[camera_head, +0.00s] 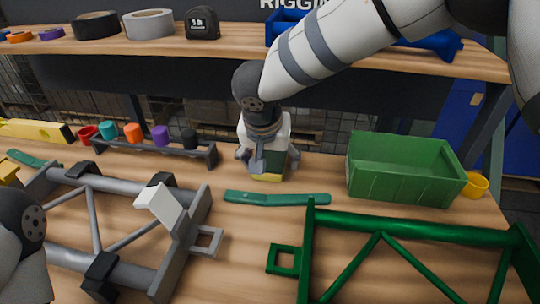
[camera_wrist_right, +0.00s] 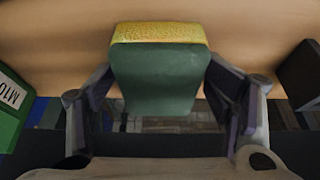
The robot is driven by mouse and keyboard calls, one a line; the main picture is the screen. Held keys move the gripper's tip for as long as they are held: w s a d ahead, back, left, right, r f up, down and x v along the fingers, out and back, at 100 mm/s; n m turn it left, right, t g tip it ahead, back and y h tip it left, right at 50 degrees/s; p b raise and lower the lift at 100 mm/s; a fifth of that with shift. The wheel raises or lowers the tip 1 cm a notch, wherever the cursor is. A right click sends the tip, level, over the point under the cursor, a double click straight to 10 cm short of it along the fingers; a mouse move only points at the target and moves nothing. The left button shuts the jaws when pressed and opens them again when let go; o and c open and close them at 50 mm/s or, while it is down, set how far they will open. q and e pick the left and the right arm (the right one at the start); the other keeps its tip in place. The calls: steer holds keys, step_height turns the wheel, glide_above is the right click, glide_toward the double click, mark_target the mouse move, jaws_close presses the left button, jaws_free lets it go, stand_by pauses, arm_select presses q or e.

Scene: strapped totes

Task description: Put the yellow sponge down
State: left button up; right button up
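The yellow sponge (camera_head: 268,178) has a green face and is mostly hidden by my right gripper in the head view. In the right wrist view the sponge (camera_wrist_right: 160,75) sits between the two fingers, its green side facing the camera and its yellow edge at the top. My right gripper (camera_head: 264,160) is shut on it, low over the wooden table behind the green strap. I cannot tell whether the sponge touches the table.
A green bin (camera_head: 405,170) stands to the right, with a yellow cup (camera_head: 475,185) beside it. A flat green strap (camera_head: 277,198) lies in front of the gripper. Grey (camera_head: 120,190) and green (camera_head: 415,230) frames fill the foreground. A rack of coloured cups (camera_head: 150,150) is left.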

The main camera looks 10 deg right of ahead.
steer(key=shift+s, duration=0.1)
arm_select(q)
steer(key=shift+w+r+t+p, duration=0.4)
steer(key=shift+w+r+p, duration=0.4)
steer(key=shift+w+r, duration=0.2)
arm_select(e)
steer(key=v, duration=1.3)
steer(key=shift+w, duration=0.2)
